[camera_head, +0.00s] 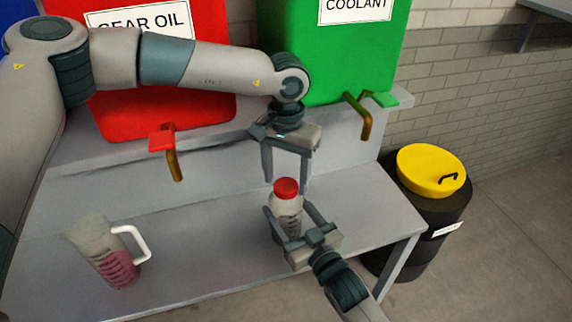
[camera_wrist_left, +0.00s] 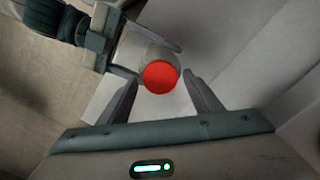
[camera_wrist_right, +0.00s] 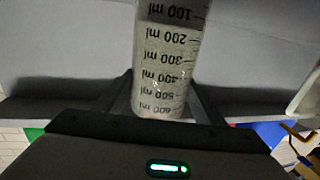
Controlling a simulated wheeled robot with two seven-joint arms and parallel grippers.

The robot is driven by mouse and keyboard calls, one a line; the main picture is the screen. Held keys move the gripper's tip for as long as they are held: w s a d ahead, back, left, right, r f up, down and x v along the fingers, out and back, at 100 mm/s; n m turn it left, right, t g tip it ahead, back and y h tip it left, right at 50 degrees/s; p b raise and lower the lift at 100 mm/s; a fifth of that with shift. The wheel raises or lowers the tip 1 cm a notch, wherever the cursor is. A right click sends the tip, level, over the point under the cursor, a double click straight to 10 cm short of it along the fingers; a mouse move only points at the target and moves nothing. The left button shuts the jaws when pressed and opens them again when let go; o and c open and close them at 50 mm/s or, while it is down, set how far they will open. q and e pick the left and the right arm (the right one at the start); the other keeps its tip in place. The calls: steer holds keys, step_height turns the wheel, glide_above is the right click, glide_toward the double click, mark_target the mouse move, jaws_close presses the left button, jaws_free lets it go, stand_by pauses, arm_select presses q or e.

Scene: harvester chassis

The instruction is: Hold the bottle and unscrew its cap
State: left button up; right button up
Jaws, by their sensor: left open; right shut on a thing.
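The bottle (camera_head: 287,215) is clear with volume marks and stands upright near the right end of the bench. Its red cap (camera_head: 286,187) is on top. My right gripper (camera_head: 287,228) is shut on the bottle's body from the front; the marked side fills the middle of the right wrist view (camera_wrist_right: 166,60). My left gripper (camera_head: 287,182) points down from above, open, with its fingers around or just above the cap's level. In the left wrist view the red cap (camera_wrist_left: 160,77) lies between the left fingertips, with gaps on both sides.
A jug (camera_head: 108,255) with pinkish-red liquid and a white handle stands on the left of the bench (camera_head: 190,225). Red and green tanks with taps (camera_head: 172,155) stand behind. A black drum with a yellow lid (camera_head: 431,171) is at the right. The bench's middle is clear.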

arm_select(q)
steer(key=shift+f, duration=0.55)
steer(key=c, duration=1.1)
steer(key=shift+c, duration=0.2)
